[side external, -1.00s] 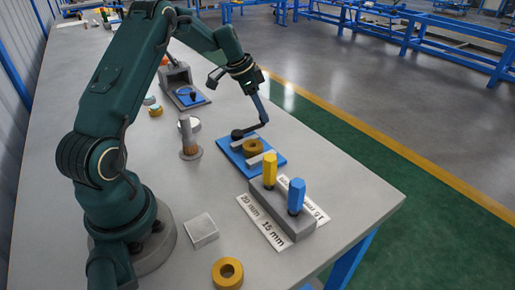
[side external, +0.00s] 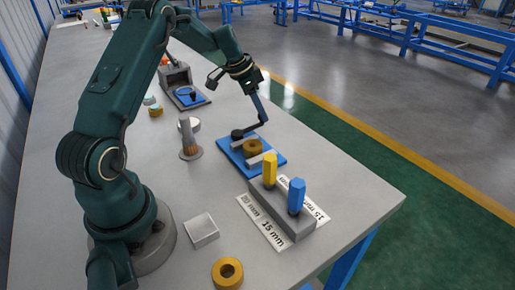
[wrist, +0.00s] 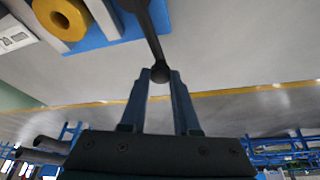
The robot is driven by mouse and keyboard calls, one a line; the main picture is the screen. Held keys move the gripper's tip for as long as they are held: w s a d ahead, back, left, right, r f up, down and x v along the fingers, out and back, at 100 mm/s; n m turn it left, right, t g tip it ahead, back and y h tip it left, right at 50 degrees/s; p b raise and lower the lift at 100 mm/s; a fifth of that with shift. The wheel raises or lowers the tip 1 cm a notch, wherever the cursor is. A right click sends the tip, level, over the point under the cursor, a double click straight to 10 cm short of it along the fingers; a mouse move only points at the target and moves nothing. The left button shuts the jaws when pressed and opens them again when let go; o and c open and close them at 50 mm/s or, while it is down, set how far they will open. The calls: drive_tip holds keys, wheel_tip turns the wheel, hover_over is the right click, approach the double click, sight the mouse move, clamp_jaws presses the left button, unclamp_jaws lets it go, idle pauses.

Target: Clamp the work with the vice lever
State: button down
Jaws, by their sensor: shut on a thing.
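The vice has a blue base (side external: 232,148) on the bench, with light grey jaws. A brass ring-shaped work (side external: 253,147) sits between the jaws; the wrist view shows its round flange and hole (wrist: 62,22) at top left. The black vice lever (side external: 251,129) runs from a round pivot at the base's far left corner to a knob at its right end. My gripper (side external: 263,121) points down at that end. In the wrist view my gripper (wrist: 160,76) is shut on the lever's dark knob. Whether the jaws press on the work cannot be told.
A grey block with a yellow post (side external: 270,170) and a blue post (side external: 296,195) stands close in front of the vice, beside printed labels. A brown-and-grey post (side external: 189,140) stands to the left. A loose brass ring (side external: 227,273) lies at the front. The bench's right edge is near.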

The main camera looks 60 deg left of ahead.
drive_tip(key=a+n, duration=0.1)
drive_tip(key=n, duration=0.1)
drive_tip(key=a+n+y, duration=0.1)
drive_tip(key=n, duration=0.1)
drive_tip(key=shift+s+a, duration=0.4)
drive_tip(key=n, duration=0.1)
drive_tip(key=s+a+n+y, duration=0.1)
drive_tip(key=shift+a+n+y, duration=0.3)
drive_tip(key=shift+n, duration=0.1)
drive_tip(key=s+n, duration=0.1)
drive_tip(key=a+n+y, duration=0.1)
drive_tip(key=n, duration=0.1)
drive_tip(key=shift+s+a, duration=0.3)
drive_tip(key=shift+s, duration=0.1)
drive_tip(key=shift+s+a+n+g+y, duration=0.3)
drive_tip(key=shift+s+n, duration=0.25)
drive_tip(key=shift+n, duration=0.45)
drive_tip(key=shift+s+a+n+g+y, duration=0.2)
drive_tip(key=shift+s+n+g+y, duration=0.25)
drive_tip(key=shift+n, duration=0.55)
drive_tip(key=shift+s, duration=0.1)
drive_tip(key=c, duration=0.6)
unclamp_jaws()
drive_tip(key=shift+c, duration=0.2)
drive_tip(key=shift+v, duration=2.6)
